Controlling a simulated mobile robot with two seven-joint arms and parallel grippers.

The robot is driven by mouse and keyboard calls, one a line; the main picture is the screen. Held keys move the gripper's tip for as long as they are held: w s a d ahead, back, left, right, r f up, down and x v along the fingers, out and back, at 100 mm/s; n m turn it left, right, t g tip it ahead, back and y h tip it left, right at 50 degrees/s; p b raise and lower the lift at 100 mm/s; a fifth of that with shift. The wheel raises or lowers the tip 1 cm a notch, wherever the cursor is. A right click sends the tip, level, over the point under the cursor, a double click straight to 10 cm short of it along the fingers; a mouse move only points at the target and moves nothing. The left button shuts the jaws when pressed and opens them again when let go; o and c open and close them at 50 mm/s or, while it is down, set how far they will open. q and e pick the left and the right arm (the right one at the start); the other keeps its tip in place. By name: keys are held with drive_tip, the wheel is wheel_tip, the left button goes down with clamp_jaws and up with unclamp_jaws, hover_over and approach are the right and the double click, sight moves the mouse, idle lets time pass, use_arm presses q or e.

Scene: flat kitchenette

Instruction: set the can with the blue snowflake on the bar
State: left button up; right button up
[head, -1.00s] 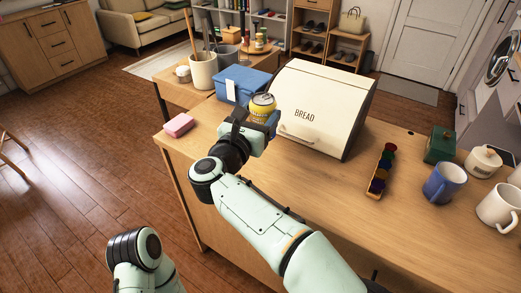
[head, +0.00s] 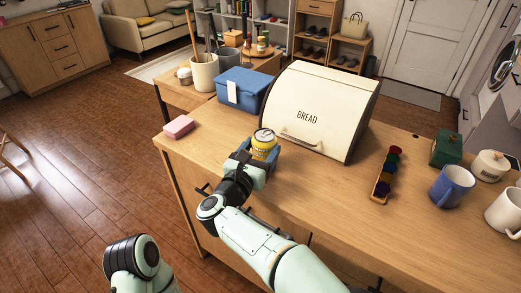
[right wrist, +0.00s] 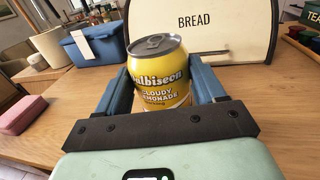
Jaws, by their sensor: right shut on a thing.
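A yellow can (head: 264,145) with a silver top is between the fingers of my right gripper (head: 262,152), above or on the wooden counter in front of the bread box. In the right wrist view the can (right wrist: 160,75) is upright, with blue fingers on both sides, and its label reads "Cloudy Lemonade". No blue snowflake shows on its visible side. My right gripper (right wrist: 160,95) is shut on it. I cannot tell whether the can's base touches the counter (head: 310,190). My left gripper is not in view; only part of my left arm shows.
A cream bread box (head: 318,105) stands just behind the can. A pink sponge (head: 179,126) and a blue box (head: 243,88) are to the left. The counter's front middle is clear.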

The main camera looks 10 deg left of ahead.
drive_tip(key=o, duration=1.3)
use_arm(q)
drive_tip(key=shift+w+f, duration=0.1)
use_arm(e)
drive_tip(key=shift+r, duration=0.1)
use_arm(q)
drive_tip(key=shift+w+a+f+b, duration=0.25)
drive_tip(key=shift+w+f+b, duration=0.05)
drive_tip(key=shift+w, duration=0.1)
use_arm(e)
drive_tip(key=v, duration=1.2)
